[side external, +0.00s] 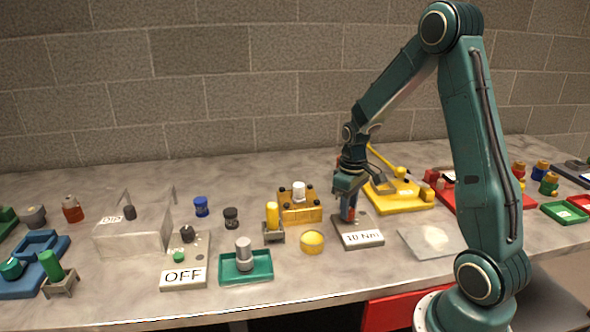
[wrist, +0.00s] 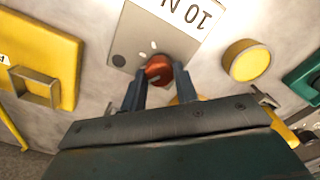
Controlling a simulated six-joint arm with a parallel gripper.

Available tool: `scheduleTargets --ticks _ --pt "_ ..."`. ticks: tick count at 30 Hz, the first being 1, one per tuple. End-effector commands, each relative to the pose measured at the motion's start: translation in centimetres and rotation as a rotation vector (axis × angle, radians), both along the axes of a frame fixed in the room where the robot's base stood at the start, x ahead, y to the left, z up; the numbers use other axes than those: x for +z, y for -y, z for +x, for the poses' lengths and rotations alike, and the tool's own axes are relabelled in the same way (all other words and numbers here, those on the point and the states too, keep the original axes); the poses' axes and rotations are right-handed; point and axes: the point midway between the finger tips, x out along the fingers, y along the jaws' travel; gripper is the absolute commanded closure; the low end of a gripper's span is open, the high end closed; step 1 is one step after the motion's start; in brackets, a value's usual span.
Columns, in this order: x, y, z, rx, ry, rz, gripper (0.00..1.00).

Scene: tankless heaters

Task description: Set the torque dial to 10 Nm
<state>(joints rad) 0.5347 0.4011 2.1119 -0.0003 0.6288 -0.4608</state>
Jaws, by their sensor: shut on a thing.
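The torque dial is a red-orange knob (wrist: 158,68) on a grey plate (wrist: 124,47) with white marks beside the knob. A white label reading 10 Nm (side external: 362,238) lies at the front of the plate in the side view; it shows upside down and partly cut off in the wrist view (wrist: 188,14). My gripper (wrist: 159,84) points down over the plate, with its two fingers on either side of the knob, shut on it. In the side view my gripper (side external: 347,212) largely hides the knob. The pointer's exact setting cannot be read.
A round yellow piece (side external: 312,242) stands left of the plate. A yellow block with a silver cylinder (side external: 299,213) is behind it. A yellow tray with a lever (side external: 398,195) is close behind right, and a clear sheet (side external: 432,241) lies right.

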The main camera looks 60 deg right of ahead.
Motion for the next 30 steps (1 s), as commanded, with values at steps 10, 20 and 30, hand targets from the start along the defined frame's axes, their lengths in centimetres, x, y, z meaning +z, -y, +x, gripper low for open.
scheduleTargets --ticks 10,20,30 --pt "0.11 0.04 0.0 -0.167 0.0 -0.001 0.93" --pt "0.12 0.05 0.0 -0.191 0.0 -0.001 0.93" --pt "0.09 0.04 0.0 -0.189 0.0 -0.001 0.48"
